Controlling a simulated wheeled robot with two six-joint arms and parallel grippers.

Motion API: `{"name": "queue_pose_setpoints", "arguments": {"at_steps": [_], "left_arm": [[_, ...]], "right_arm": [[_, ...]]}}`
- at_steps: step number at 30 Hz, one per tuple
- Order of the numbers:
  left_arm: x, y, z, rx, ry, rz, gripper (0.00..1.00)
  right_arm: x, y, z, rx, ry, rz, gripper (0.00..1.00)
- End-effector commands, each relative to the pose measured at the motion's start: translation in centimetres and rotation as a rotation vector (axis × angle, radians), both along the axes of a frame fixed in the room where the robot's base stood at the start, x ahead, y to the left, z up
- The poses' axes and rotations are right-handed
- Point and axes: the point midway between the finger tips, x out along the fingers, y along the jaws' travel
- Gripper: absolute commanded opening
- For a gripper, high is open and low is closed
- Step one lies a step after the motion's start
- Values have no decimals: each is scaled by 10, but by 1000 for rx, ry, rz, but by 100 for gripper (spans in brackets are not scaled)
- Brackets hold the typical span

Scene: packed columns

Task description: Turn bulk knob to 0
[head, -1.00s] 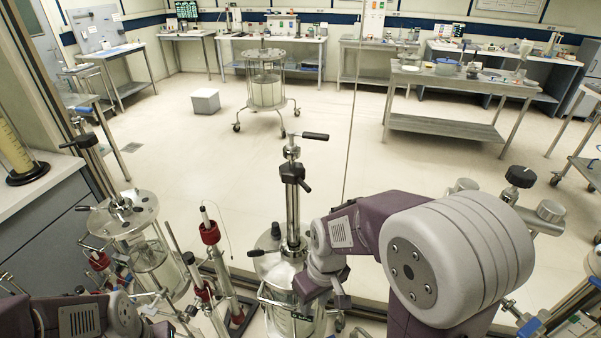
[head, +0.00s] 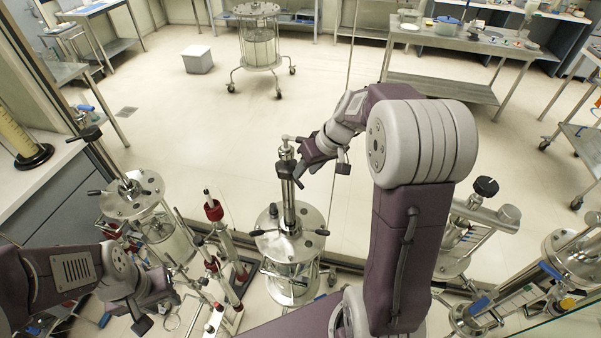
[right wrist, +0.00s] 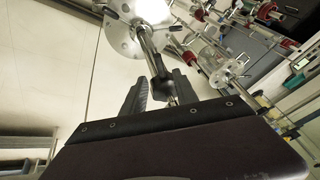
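A steel column (head: 288,192) stands upright at the centre of the head view, with a lever knob (head: 290,139) at its top; no label is readable to say whether this is the bulk knob. My right gripper (head: 326,160) is beside the column top, its fingers apart, one near the knob. My left gripper (head: 157,312) hangs low at the left, fingers apart and empty.
A second column vessel (head: 132,196) and a red-clamped stand (head: 214,211) are left of the centre column. A black round knob (head: 485,186) tops the apparatus at right. A glass pane edge runs behind. Open floor (head: 270,125) lies beyond.

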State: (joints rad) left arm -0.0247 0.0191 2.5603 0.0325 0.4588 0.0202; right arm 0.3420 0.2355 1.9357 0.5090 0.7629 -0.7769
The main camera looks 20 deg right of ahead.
Motion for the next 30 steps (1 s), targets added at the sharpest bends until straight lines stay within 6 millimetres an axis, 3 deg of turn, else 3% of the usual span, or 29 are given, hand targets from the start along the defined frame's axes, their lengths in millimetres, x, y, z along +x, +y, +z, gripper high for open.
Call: {"name": "queue_pose_setpoints", "arguments": {"at_steps": [7, 17, 21, 30], "left_arm": [[0, 0, 13, 0, 0, 0, 36], [0, 0, 13, 0, 0, 0, 36], [0, 0, 13, 0, 0, 0, 36], [0, 0, 13, 0, 0, 0, 36]], "right_arm": [[14, 10, -36, 1, 3, 2, 35], [17, 11, -44, -1, 0, 1, 35], [17, 11, -44, -1, 0, 0, 0], [17, 11, -44, -1, -1, 0, 0]]}}
